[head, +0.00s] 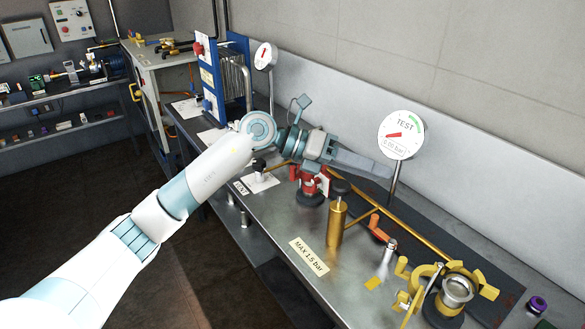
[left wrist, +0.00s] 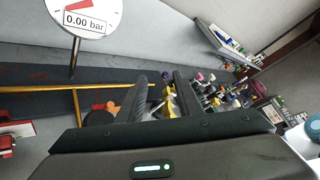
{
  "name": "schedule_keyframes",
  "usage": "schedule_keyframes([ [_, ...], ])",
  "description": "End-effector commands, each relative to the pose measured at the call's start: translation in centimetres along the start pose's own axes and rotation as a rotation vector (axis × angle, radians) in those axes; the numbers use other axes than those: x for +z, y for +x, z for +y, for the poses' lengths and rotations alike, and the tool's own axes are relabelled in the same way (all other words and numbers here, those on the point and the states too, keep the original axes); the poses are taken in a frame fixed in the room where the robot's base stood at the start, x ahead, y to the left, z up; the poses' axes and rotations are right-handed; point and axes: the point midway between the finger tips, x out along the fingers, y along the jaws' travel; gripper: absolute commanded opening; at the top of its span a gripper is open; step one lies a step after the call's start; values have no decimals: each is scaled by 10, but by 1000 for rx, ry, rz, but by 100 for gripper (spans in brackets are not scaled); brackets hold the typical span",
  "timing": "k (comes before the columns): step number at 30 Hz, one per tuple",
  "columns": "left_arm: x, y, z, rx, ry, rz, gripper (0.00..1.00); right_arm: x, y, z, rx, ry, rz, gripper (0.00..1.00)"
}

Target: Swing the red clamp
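The red clamp (head: 311,187) is a small red piece on a dark round base on the steel bench. My left wrist and gripper partly cover it from above in the head view. A red piece, likely the same clamp, shows at the left edge of the left wrist view (left wrist: 8,142). My left gripper (head: 385,170) is above and to the right of the clamp, with its fingers pointing right toward the gauge post. In the left wrist view its two fingers (left wrist: 163,95) stand apart with nothing between them. My right gripper is not in view.
A TEST gauge (head: 402,135) on a post stands just beyond my fingertips. A brass cylinder with a black knob (head: 337,220), an orange-handled valve (head: 379,230) and yellow clamp parts around a metal port (head: 457,290) stand along the bench. A blue-framed plate unit (head: 212,85) is behind.

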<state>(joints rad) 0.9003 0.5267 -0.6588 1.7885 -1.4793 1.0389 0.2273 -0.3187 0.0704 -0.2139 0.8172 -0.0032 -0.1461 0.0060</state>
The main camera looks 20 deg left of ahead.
Motion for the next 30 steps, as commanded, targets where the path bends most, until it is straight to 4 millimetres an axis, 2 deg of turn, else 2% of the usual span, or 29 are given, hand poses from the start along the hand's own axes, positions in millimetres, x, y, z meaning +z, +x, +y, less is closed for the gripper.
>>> schedule_keyframes([
  [5, 16, -58, 58, 352, 102, 216, 33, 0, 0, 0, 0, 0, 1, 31],
  [9, 34, -125, 92, 623, 111, 343, 33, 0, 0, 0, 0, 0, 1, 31],
  [12, 44, -169, 104, 773, 92, 401, 33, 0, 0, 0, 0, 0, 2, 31],
  [15, 50, -200, 110, 873, 71, 437, 33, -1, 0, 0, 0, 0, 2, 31],
  [18, 53, -215, 111, 920, 58, 452, 33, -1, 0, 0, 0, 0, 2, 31],
  [20, 53, -218, 112, 931, 55, 457, 33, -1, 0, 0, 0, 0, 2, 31],
  [30, 52, -217, 112, 929, 55, 458, 33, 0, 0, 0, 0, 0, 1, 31],
])
